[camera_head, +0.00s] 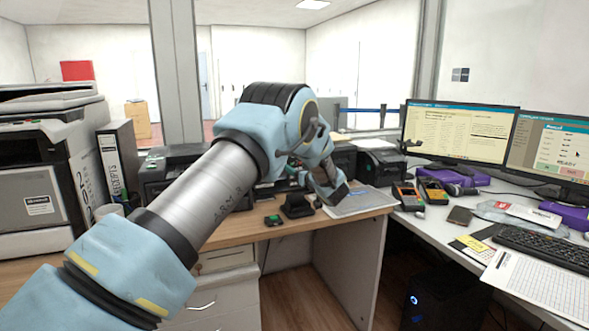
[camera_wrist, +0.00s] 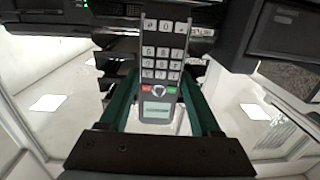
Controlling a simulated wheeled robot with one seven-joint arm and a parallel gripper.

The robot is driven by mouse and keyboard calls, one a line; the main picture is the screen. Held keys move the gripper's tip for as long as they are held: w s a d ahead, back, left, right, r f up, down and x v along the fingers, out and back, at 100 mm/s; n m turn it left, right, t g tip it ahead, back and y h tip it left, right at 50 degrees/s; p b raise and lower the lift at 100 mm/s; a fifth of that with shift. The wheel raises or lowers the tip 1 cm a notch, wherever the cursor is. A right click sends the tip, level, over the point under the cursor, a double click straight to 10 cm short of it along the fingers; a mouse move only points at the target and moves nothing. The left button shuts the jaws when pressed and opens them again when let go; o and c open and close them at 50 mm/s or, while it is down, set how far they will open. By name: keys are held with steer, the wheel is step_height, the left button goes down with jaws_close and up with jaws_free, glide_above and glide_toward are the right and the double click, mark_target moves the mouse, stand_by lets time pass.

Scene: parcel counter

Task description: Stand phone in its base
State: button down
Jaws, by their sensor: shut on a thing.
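The phone (camera_wrist: 161,72) is a dark grey handset with pale keys, a red and a green button and a small screen. In the wrist view it sits between the two green fingers of my gripper (camera_wrist: 160,98), which is shut on it. In the head view my gripper (camera_head: 331,197) is low over the wooden counter, and I cannot make out the phone clearly there. A small black stand (camera_head: 297,207), which looks like the phone's base, is on the counter just left of my gripper. Whether the phone touches it I cannot tell.
A small black device (camera_head: 273,220) with a green patch lies left of the stand. A grey pad (camera_head: 360,204) lies to the right. Black printers stand behind. Card terminals (camera_head: 408,195), monitors (camera_head: 460,132) and a keyboard (camera_head: 541,251) fill the right desk.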

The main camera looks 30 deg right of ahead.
mark_target(300, 187)
steer(key=shift+s+d+f+b, duration=0.1)
steer(key=shift+d+f+b, duration=0.15)
steer(key=shift+f+b, duration=0.45)
steer(key=shift+s+d+f+b, duration=0.1)
steer(key=shift+d+f+b, duration=0.25)
steer(key=shift+f, duration=0.55)
steer(key=shift+a+f+b, duration=0.1)
steer(key=shift+f+b, duration=0.2)
steer(key=shift+f, duration=0.15)
stand_by(0.4)
steer(key=shift+f+b, duration=0.45)
steer(key=shift+f, duration=0.2)
steer(key=shift+f, duration=0.2)
stand_by(0.6)
steer(key=shift+f+b, duration=0.35)
steer(key=shift+f, duration=0.05)
steer(key=shift+f, duration=0.25)
stand_by(0.4)
steer(key=shift+f+b, duration=0.4)
